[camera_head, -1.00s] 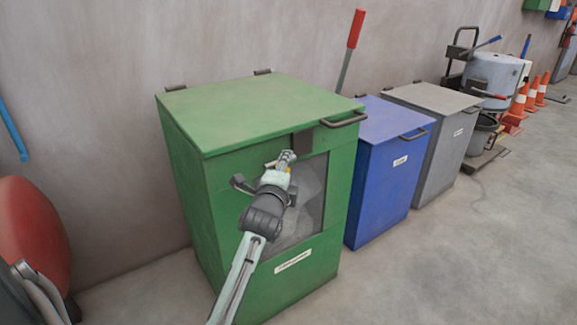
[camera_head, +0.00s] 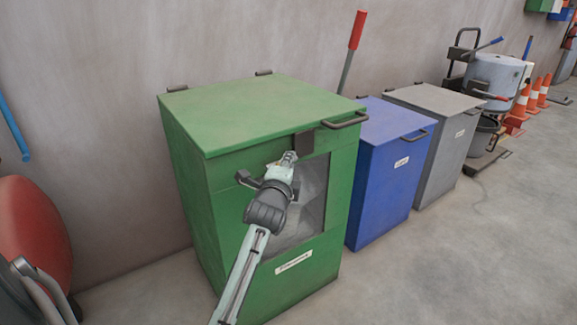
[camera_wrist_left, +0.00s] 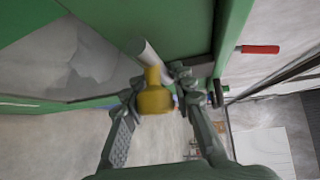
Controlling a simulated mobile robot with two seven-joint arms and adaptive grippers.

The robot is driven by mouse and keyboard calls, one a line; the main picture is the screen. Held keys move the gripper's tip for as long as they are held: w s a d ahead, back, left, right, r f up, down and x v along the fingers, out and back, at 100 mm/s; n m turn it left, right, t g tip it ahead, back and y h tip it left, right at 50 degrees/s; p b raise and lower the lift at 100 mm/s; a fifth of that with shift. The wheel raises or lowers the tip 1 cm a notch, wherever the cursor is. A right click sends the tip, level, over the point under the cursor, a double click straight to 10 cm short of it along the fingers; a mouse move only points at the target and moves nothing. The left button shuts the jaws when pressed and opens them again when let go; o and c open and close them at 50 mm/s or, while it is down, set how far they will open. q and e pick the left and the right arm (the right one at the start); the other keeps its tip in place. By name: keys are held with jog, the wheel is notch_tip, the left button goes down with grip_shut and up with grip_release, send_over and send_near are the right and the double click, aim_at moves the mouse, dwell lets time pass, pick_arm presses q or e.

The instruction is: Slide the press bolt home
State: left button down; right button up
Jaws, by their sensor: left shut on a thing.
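The press is a green box (camera_head: 230,200) with a flat green lid (camera_head: 262,110) and a grey window in its front. My left gripper (camera_head: 287,162) is at the upper part of this front, below the lid's front edge. In the left wrist view the gripper (camera_wrist_left: 158,80) is shut on the press bolt, which has a yellow knob (camera_wrist_left: 155,98) between the fingers and a pale grey rod (camera_wrist_left: 148,56) beyond it. In the head view the gripper mostly hides the bolt. How far the bolt is slid cannot be told. My right gripper is not in view.
A dark handle (camera_head: 344,121) juts from the lid's front edge. A red-gripped lever (camera_head: 356,30) rises behind the press. A blue bin (camera_head: 385,180) and a grey bin (camera_head: 440,135) stand to the right. The floor in front is clear. A red rounded object (camera_head: 35,235) is at left.

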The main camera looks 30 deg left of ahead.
pick_arm(q)
jog(key=shift+f, duration=0.35)
jog(key=w, duration=0.1)
jog(key=w+d, duration=0.2)
jog(key=w, duration=0.1)
jog(key=shift+w, duration=0.1)
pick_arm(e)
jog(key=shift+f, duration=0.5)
pick_arm(q)
jog(key=c, duration=1.7)
grip_release()
jog(key=o, duration=0.4)
jog(key=shift+w, duration=0.2)
jog(key=shift+o, duration=0.2)
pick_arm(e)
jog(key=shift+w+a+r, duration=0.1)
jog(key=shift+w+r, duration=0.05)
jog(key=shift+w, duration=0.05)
pick_arm(q)
jog(key=shift+r, duration=0.1)
